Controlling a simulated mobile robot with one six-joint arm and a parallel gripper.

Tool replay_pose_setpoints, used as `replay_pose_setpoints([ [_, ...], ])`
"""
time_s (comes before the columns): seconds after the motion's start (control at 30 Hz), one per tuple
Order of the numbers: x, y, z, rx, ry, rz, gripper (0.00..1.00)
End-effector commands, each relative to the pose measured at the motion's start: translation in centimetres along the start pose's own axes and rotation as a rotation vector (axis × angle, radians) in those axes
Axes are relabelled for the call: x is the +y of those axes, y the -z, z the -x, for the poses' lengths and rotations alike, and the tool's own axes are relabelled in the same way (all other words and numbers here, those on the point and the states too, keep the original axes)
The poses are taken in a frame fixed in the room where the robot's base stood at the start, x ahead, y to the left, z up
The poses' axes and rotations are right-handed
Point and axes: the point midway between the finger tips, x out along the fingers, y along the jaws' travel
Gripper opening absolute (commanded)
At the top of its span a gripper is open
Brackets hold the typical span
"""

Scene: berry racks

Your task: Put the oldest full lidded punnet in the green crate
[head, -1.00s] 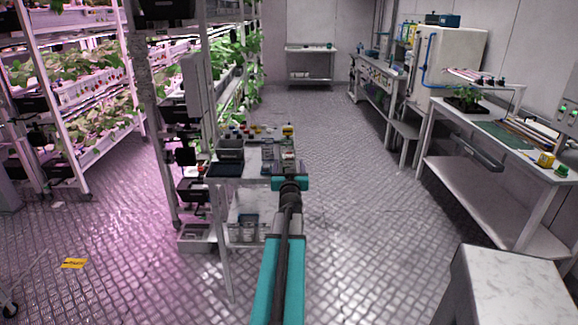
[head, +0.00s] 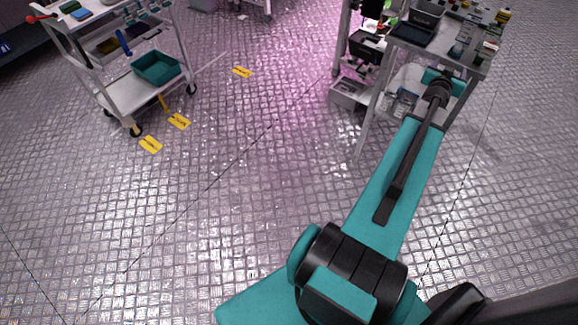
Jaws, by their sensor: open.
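A green crate (head: 155,78) stands on the lower shelf of a white cart at the upper left of the head view. It looks open-topped. Small clear or pale containers (head: 404,100) sit on the lower shelf of the side table at the upper right; I cannot tell whether they are punnets, lidded or full. No dates can be read. The end of my arm with my gripper (head: 446,80) is at the near edge of that table, far from the crate. Its fingertips are too small and partly hidden to make out, and I see nothing held.
The side table (head: 462,62) holds a dark tray (head: 411,34) and several small items. The floor between cart and table is clear.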

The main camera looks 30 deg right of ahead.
Motion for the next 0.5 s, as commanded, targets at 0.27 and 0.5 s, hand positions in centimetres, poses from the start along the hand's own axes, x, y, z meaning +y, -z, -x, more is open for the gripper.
replay_pose_setpoints([
  [0.27,-11.1,-11.3,3.0,-0.237,0.072,0.054,0.65],
  [0.5,-19.1,-20.8,8.1,-0.444,0.141,0.132,0.65],
])
